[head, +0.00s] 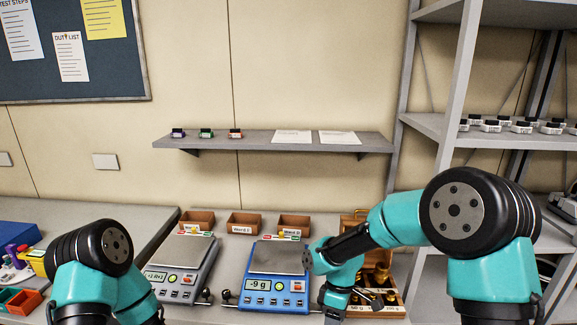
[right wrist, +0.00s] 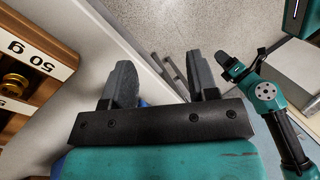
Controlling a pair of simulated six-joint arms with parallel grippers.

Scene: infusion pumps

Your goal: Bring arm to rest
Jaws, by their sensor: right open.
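My right arm reaches in from the right in the head view, its wrist (head: 340,288) bent down in front of the wooden weight box (head: 388,306). The 50 g label of the weight box (right wrist: 38,45) is left of the fingers. My left arm stands folded at the lower left of the head view, its gripper out of frame. In the right wrist view the left arm's dark end (right wrist: 230,66) is too small to read.
A blue scale (head: 278,258) reading about -9 g and a grey scale (head: 182,256) stand on the bench. Several small brown bins (head: 244,225) are behind them. A wall shelf (head: 260,141) and a metal rack (head: 428,124) stand behind. Coloured items lie far left.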

